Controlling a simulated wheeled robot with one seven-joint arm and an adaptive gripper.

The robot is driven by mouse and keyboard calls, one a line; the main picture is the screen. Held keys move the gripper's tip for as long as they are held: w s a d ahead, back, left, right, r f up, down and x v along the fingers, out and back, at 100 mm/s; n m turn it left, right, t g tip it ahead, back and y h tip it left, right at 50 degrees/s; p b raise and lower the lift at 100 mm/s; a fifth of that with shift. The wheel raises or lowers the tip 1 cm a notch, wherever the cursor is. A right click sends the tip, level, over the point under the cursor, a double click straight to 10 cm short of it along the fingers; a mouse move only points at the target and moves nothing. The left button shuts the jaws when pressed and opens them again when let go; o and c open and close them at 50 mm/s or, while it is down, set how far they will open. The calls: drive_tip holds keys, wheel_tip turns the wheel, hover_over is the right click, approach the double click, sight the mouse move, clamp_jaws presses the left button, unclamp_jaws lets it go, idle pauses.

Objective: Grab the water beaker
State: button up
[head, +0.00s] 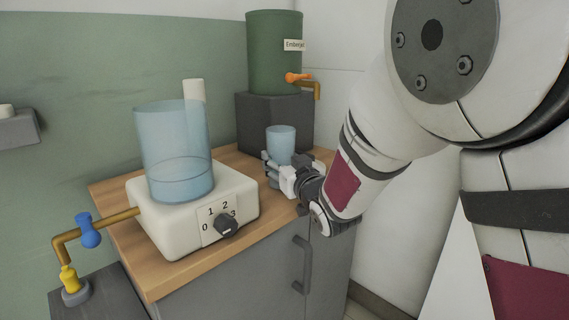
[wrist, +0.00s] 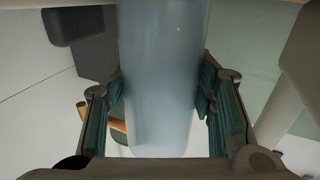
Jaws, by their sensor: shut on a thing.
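A small blue translucent beaker (head: 281,143) is near the back right of the wooden counter, in front of the dark block. My gripper (head: 279,167) is shut around its lower part in the head view. In the wrist view the beaker (wrist: 163,75) stands between my two finger pads (wrist: 160,95), which press on it from both sides. It looks upright in the head view. Its base is partly hidden by my gripper, so I cannot tell whether it touches the counter.
A large blue beaker (head: 175,150) with liquid stands on a white hot plate (head: 236,199) with a dial. A green tank (head: 273,55) with an orange-handled tap (head: 298,78) sits on a dark block (head: 263,122). A gas tap (head: 88,231) is at the lower left.

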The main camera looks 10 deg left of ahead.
drive_tip(key=shift+r+p, duration=0.4)
drive_tip(key=shift+r, duration=0.85)
drive_tip(key=s+a+r+v, duration=0.1)
drive_tip(key=v, duration=1.4)
drive_tip(key=shift+s+a+r, duration=0.15)
drive_tip(key=shift+s+a, duration=0.05)
drive_tip(key=shift+a, duration=0.05)
